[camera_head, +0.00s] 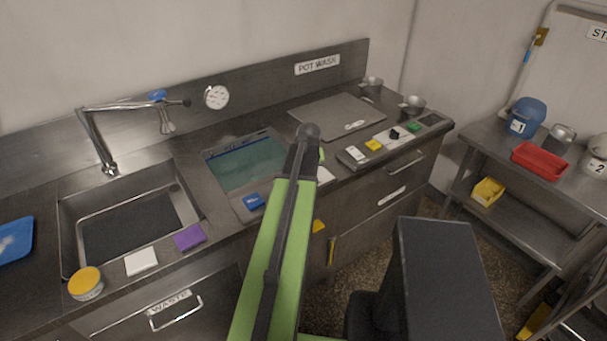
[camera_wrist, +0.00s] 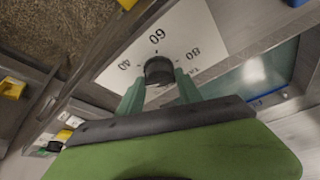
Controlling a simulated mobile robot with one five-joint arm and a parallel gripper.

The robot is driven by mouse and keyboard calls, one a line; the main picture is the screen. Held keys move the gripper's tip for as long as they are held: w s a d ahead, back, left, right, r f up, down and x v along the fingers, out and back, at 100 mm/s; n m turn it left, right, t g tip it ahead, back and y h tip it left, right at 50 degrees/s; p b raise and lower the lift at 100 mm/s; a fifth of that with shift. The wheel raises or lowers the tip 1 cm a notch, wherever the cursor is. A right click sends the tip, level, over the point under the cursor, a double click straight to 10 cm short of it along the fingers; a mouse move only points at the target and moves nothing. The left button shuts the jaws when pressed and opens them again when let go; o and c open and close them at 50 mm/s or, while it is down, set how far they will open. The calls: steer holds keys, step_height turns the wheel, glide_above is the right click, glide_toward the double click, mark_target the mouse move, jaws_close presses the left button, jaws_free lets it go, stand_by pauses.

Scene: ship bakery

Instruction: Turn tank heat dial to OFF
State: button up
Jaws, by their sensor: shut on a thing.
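The tank heat dial is a dark round knob (camera_wrist: 158,70) on a white plate (camera_wrist: 205,32) with printed numbers 40, 60 and 80, in the wrist view. My gripper (camera_wrist: 159,82) is shut on the knob, with one green finger on each side. The knob's pointer is hard to make out, and no OFF mark shows in the visible part of the plate. In the head view my green arm hides the knob, and only a bit of the white plate (camera_head: 325,175) shows beside it.
The water-filled tank (camera_head: 245,165) lies just behind the dial, with a blue block (camera_head: 254,201) on its front rim. A sink (camera_head: 130,220) is at the left. A side table (camera_head: 530,205) stands farther right.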

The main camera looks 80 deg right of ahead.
steer(key=n, duration=0.1)
steer(key=n+t, duration=0.1)
steer(key=n, duration=0.2)
steer(key=shift+s+d+t+y, duration=0.2)
steer(key=shift+d+t+y, duration=0.1)
steer(key=shift+d, duration=0.05)
steer(key=shift+n+t+y, duration=0.5)
steer(key=shift+n, duration=1.6)
steer(key=o, duration=1.4)
steer(key=shift+a, duration=0.1)
